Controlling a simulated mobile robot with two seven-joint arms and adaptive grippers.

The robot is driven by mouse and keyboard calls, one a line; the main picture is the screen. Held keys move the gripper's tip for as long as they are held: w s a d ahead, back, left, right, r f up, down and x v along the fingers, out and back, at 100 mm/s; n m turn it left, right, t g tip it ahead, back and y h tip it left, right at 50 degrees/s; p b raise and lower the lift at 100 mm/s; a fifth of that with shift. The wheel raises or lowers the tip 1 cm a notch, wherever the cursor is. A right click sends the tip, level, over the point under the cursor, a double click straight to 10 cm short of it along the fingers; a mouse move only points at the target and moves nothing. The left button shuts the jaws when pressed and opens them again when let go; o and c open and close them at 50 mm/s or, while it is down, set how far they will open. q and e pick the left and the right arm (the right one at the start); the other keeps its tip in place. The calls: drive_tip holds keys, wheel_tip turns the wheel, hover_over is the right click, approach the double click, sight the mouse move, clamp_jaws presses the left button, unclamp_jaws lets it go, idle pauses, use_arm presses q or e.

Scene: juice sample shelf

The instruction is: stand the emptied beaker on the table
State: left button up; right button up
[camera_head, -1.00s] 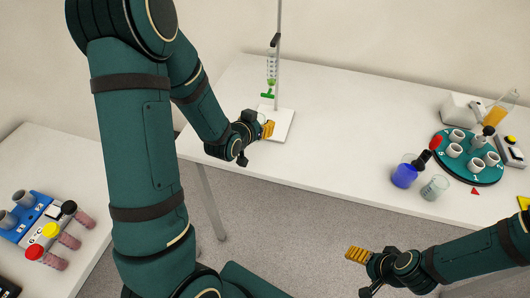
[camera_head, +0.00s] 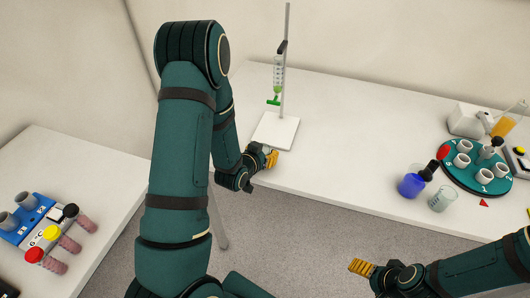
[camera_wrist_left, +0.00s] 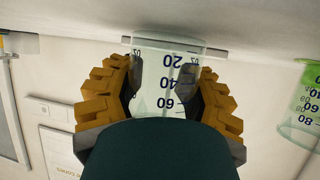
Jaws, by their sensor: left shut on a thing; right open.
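My left gripper (camera_head: 271,158) is shut on a clear beaker, just in front of the stand's white base and near the table's front edge. In the head view I cannot make out the beaker behind the gripper. In the left wrist view the beaker (camera_wrist_left: 165,72) sits between the orange fingers, looks clear with no visible liquid, and its marks appear upside down. The pale table (camera_wrist_left: 250,20) spans the top of that view; I cannot tell whether the beaker touches it. The table (camera_head: 350,150) is broad and white. My right gripper (camera_head: 361,267) is open and empty, before the table's front edge.
A stand (camera_head: 275,131) holds a graduated tube with a green tap. The table's middle is clear. A side table (camera_head: 110,180) with a tube rack is left.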

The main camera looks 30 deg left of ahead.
use_arm(q)
drive_tip(key=shift+f, duration=0.15)
drive_tip(key=o, duration=0.8)
drive_tip(key=shift+b, duration=0.3)
drive_tip(key=o, duration=0.6)
drive_tip(key=shift+c, duration=0.2)
